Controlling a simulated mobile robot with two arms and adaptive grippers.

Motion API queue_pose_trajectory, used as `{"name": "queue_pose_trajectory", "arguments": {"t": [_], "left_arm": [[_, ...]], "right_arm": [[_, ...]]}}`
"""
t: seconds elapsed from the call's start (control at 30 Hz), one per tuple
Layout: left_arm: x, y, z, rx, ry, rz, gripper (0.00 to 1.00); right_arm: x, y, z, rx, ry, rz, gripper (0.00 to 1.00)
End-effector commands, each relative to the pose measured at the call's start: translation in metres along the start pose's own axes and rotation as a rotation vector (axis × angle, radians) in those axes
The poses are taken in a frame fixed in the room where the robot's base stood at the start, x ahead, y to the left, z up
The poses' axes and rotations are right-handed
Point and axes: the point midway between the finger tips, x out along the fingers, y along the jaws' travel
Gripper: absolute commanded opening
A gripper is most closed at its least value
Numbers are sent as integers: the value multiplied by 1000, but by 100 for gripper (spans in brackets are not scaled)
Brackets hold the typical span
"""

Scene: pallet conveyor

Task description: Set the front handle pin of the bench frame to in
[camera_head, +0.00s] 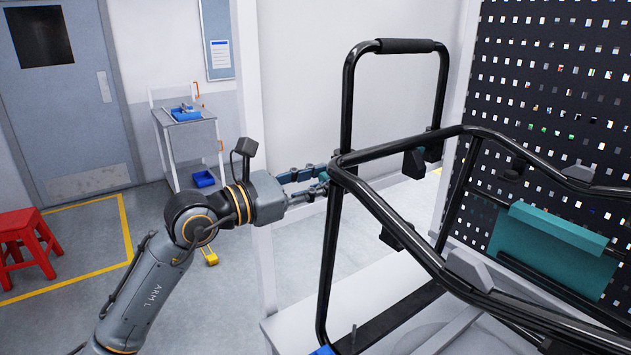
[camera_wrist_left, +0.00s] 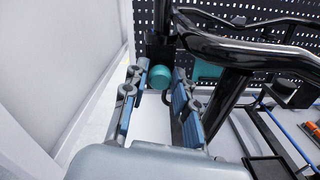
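The bench frame (camera_head: 347,110) is made of black tubes, with an upright handle loop topped by a padded grip. In the left wrist view its tubes (camera_wrist_left: 235,52) cross the upper right. A round teal knob (camera_wrist_left: 160,77), seemingly the front handle pin, sits at the joint by the handle's base. My left gripper (camera_head: 322,180) reaches the frame from the left. In the left wrist view its two fingers (camera_wrist_left: 157,90) are open, one on each side of the knob, with visible gaps. The pin's shaft is hidden. My right gripper is not in view.
A black perforated panel (camera_head: 545,60) stands behind the frame at right, with a teal block (camera_head: 555,240) in front of it. A white post (camera_head: 254,70) stands behind my left arm. A grey cart (camera_head: 185,130) and red stool (camera_head: 25,240) are farther back.

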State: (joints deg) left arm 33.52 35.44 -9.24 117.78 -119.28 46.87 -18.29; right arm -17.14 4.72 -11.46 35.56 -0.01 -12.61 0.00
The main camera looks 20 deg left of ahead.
Motion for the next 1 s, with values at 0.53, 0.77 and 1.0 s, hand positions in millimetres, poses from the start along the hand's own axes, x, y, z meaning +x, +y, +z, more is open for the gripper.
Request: {"name": "queue_pose_trajectory", "arguments": {"t": [0.53,0.77,1.0], "left_arm": [[-17,0,-2,0,4,1,46],[-67,0,-3,2,9,-1,46],[-103,0,-2,-2,4,-1,46]], "right_arm": [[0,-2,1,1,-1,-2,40],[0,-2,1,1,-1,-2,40],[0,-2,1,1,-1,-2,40]]}}
